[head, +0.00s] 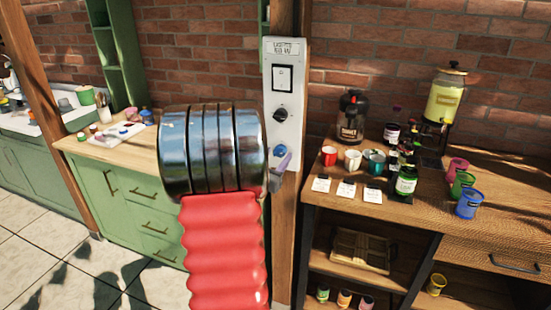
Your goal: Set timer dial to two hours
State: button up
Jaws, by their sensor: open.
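A pale control panel (299,105) is fixed to a wooden post, with a small printed label at its top. A white rocker switch (284,79) in a black frame sits in its upper part. Below it is a round black dial (281,115); its marks are too small to read. A blue round knob or button (279,150) sits near the panel's bottom.
A wooden table (470,220) at right holds cups, bottles, white cards, a dark jar (351,117) and a yellow drink dispenser (445,98). Green cabinets (130,205) with a wooden top stand at left. The post (287,230) continues below the panel.

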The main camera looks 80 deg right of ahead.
jog(key=c, duration=0.9)
jog(key=shift+a, duration=0.25)
jog(key=shift+c, duration=0.7)
jog(key=shift+d, duration=0.15)
jog(key=shift+d, duration=0.1)
jog(key=shift+r+m, duration=0.1)
jog(key=shift+m, duration=0.6)
jog(key=m, duration=1)
jog(key=shift+r+y, duration=0.15)
jog(key=shift+y, duration=0.15)
jog(key=shift+t, duration=0.3)
